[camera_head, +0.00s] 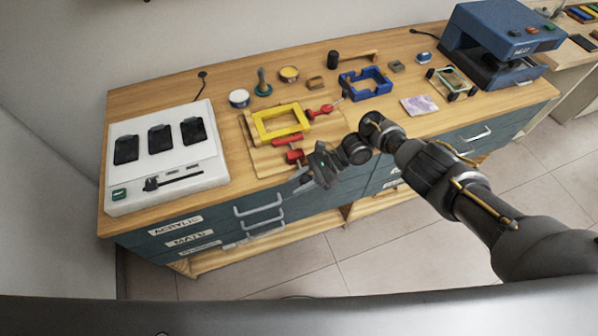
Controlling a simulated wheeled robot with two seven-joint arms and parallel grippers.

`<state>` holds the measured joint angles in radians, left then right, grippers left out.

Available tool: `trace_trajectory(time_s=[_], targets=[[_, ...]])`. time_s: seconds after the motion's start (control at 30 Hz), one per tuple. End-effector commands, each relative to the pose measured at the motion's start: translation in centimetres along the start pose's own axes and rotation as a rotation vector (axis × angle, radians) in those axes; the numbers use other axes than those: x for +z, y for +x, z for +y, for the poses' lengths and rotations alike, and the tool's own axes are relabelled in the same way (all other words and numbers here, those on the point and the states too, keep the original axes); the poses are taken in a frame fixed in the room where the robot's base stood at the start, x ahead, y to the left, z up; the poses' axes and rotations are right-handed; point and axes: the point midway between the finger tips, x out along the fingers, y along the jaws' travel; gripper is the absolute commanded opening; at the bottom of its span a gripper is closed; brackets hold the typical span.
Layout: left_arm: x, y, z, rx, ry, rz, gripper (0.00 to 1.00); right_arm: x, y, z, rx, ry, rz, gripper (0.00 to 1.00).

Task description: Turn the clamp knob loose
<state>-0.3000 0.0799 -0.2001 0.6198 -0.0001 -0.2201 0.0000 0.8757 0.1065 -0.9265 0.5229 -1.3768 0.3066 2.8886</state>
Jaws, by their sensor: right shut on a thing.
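A yellow frame (280,121) lies on a light wooden board (262,160) near the front of the bench. A red clamp (287,140) sits at the frame's front edge, and its red knob (294,156) points toward the bench's front edge. My right gripper (301,174) is at this knob, coming in from the right, and is shut on it. The fingers are small and dark here, so the exact grip is hard to see. A second red clamp (320,111) is at the frame's right side. My left gripper is not in view.
A white panel with black pads (166,157) stands at the left. A blue frame (365,84), a mallet (352,59) and round tins (239,98) are behind. A blue press (495,45) is at the back right. Drawer handles (258,204) stick out from the front.

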Motion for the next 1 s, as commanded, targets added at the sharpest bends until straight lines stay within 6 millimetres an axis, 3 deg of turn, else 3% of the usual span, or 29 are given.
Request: trace_trajectory(time_s=[0.03, 0.2, 0.77, 0.8, 0.9, 1.0], targets=[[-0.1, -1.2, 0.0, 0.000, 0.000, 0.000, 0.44, 0.1, 0.0, 0.8, 0.017, 0.014, 0.026, 0.08], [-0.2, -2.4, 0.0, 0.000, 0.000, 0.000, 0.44, -0.3, 0.1, 0.8, 0.018, 0.014, 0.091, 0.08], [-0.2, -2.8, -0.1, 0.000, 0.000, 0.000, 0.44, -0.9, 0.3, 0.8, 0.018, 0.013, 0.132, 0.08], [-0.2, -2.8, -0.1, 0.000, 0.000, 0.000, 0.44, -0.9, 0.3, 0.8, 0.018, 0.013, 0.132, 0.32], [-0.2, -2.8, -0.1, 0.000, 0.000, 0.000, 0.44, -0.8, 0.3, 0.7, 0.016, 0.012, 0.131, 0.44], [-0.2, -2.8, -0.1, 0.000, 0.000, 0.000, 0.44, -0.7, 0.2, 0.6, 0.014, 0.009, 0.130, 0.44]])
